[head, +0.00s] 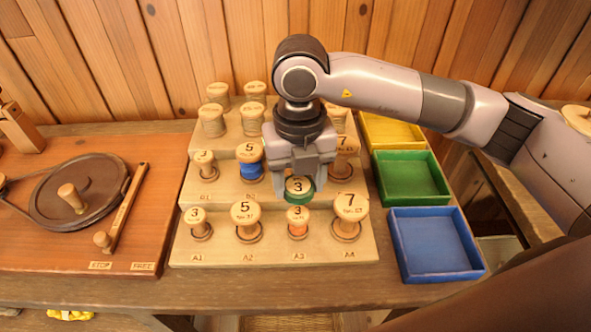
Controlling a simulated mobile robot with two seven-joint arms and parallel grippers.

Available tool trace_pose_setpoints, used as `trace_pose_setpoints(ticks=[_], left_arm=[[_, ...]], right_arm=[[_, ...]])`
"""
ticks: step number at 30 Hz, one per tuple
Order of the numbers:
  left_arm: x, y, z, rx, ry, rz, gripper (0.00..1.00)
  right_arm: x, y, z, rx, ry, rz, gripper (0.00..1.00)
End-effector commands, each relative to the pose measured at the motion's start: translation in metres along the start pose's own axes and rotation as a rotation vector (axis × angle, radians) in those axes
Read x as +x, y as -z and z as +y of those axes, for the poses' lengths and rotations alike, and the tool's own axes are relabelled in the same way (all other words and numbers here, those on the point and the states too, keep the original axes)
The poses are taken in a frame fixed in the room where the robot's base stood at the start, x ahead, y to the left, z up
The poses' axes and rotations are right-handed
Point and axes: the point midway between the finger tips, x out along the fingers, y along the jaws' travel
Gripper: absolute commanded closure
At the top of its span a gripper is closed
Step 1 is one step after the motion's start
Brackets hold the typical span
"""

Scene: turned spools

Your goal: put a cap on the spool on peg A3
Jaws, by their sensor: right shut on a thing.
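The spool on peg A3 (297,228) stands in the front row of the stepped rack. It has a pale round top marked 3 and an orange band. My right gripper (299,178) comes down from above, just behind that spool. It is shut on a green-banded piece (298,195) with a pale round top marked 3. That piece is just behind and above the A3 spool in the picture; its underside is hidden, and I cannot tell whether it is a cap or a spool, or whether it touches the rack. My left gripper is not in view.
Spools stand close by on A1 (201,226), A2 (247,225) and A4 (348,220). A blue-wound spool (250,168) is in the row behind. Yellow (392,147), green (381,178) and blue (399,240) trays lie right. A wheel (100,195) on a board is left.

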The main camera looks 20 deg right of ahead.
Motion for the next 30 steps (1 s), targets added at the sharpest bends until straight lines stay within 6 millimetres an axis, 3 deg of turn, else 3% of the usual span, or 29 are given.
trace_pose_setpoints(ticks=[18, 30], left_arm=[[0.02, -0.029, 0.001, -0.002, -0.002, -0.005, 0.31], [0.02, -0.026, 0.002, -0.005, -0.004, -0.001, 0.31]], right_arm=[[0.052, 0.0, 0.0, 0.001, 0.0, 0.0, 0.72], [0.053, 0.0, 0.0, 0.0, -0.001, 0.0, 0.72]])
